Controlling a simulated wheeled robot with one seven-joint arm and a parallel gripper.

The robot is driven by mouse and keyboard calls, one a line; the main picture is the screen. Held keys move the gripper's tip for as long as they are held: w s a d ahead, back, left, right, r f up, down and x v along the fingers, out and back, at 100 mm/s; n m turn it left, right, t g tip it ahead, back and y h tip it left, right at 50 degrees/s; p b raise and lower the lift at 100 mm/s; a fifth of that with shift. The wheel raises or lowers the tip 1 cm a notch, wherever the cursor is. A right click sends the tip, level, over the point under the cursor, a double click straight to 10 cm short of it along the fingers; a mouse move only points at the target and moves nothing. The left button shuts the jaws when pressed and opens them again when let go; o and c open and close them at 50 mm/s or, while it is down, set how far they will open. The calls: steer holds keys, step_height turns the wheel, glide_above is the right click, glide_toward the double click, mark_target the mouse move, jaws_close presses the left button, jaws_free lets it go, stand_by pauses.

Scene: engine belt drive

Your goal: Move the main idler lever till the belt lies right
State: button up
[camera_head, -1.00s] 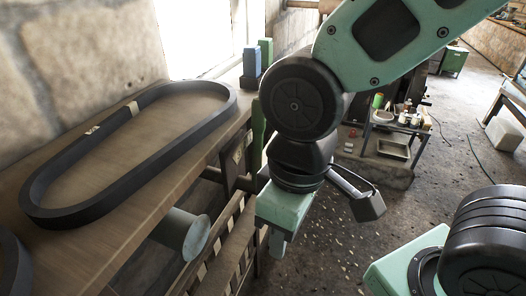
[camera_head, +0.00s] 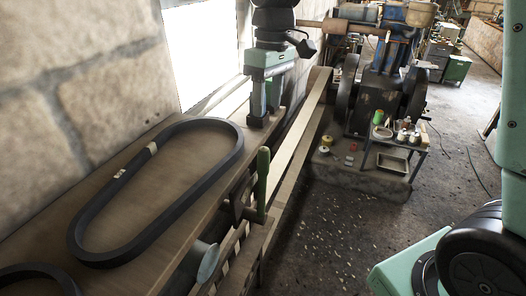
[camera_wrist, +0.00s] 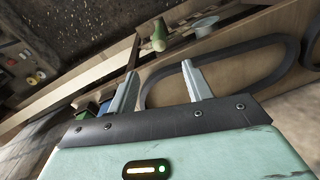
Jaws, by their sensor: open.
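A lever with a green handle (camera_head: 262,182) stands upright at the bench's right edge; its green grip also shows in the wrist view (camera_wrist: 159,36). Nothing touches it. A long pale flat strip (camera_head: 300,124), possibly the belt, runs beside the bench toward the engine; I cannot tell how it lies on any pulley. My gripper (camera_head: 265,116) points down over the bench's far end, beyond the lever. In the wrist view its two fingers (camera_wrist: 160,88) are apart, with nothing held between them.
A black oval loop (camera_head: 75,235) lies on the wooden bench (camera_head: 130,285), with part of another nearer. A round grey end piece (camera_head: 207,262) sticks out below the bench edge. The engine (camera_head: 380,90) and a small tool stand (camera_head: 395,163) are at the back right. Open floor lies right.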

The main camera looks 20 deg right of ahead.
mark_target(263, 165)
steer(key=f+p, duration=0.1)
steer(key=f, duration=0.4)
steer(key=a+f+p, duration=0.1)
steer(key=f, duration=0.5)
steer(key=s+f+p, duration=0.1)
steer(key=f, duration=0.5)
steer(key=shift+a+f+p, duration=0.15)
steer(key=shift+a+p, duration=0.1)
steer(key=shift+p, duration=0.05)
steer(key=shift+c, duration=0.2)
jaws_close()
